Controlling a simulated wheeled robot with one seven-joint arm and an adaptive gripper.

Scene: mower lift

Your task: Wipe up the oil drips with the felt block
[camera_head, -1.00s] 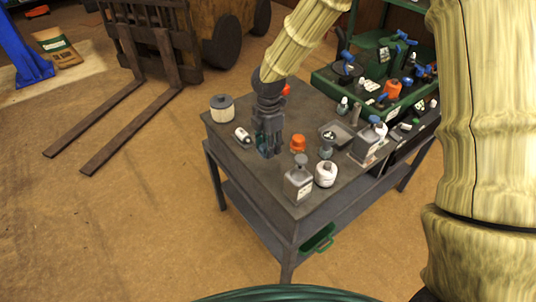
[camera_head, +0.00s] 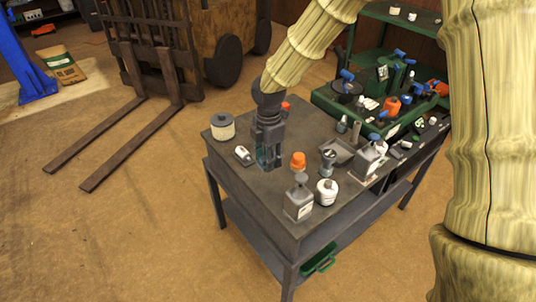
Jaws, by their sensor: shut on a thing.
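My gripper (camera_head: 268,163) points down over the left middle part of the dark grey workbench top (camera_head: 228,160). Its fingers are shut on a small teal block (camera_head: 263,154), seen between them and mostly hidden; I take this to be the felt block. The fingertips are at or just above the bench top; I cannot tell whether the block touches it. I cannot make out the oil drips on the dark surface.
A green-topped station (camera_head: 343,108) is behind. Forklift forks (camera_head: 125,145) lie left.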

